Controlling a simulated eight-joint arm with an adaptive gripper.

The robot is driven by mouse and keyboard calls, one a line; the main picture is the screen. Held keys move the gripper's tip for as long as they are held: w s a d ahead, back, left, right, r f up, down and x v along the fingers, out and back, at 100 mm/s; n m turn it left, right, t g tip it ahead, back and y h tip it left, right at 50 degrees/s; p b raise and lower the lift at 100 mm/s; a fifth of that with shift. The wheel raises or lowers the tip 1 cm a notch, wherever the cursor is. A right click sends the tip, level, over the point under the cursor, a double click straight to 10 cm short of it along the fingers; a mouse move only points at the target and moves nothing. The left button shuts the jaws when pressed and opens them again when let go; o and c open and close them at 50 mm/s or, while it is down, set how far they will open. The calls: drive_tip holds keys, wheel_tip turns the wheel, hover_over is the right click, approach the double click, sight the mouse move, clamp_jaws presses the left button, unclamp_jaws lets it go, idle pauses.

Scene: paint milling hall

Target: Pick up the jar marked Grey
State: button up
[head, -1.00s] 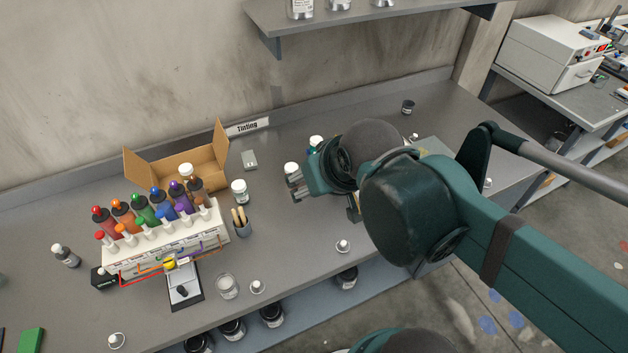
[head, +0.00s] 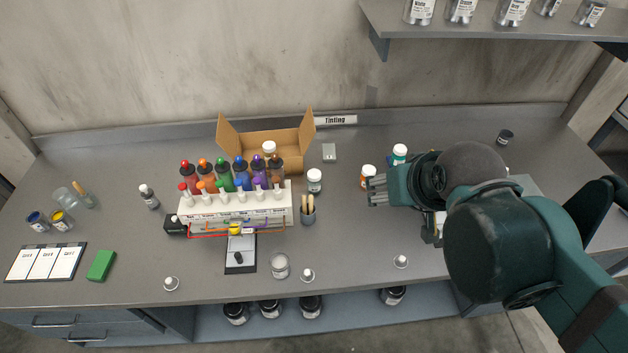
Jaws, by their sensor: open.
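No label reading Grey is legible in the head view, so I cannot tell which jar it is. My gripper (head: 385,192) is open over the right half of the bench, just in front of the orange jar in the picture. My arm hides part of the bench top behind it.
The bottle rack (head: 205,217), cardboard box (head: 233,154), brush cup (head: 308,216), scale (head: 240,262) and glass jar (head: 280,266) crowd the middle. A wall shelf (head: 480,31) with labelled tins overhangs the right. The bench's front strip is mostly clear.

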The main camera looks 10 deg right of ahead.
drive_tip(key=shift+o, duration=0.2)
drive_tip(key=shift+w, duration=0.1)
idle(0.4)
drive_tip(key=m+g+h+b, duration=0.1)
drive_tip(key=m+g+h, duration=0.25)
drive_tip(key=m, duration=0.55)
hover_over(314, 174)
drive_tip(key=s+a, duration=0.2)
wheel_tip(314, 174, down, 22)
drive_tip(key=shift+f+g, duration=0.1)
drive_tip(key=shift+g, duration=0.15)
drive_tip(key=shift+x, duration=1.25)
drive_tip(key=shift+f, duration=0.15)
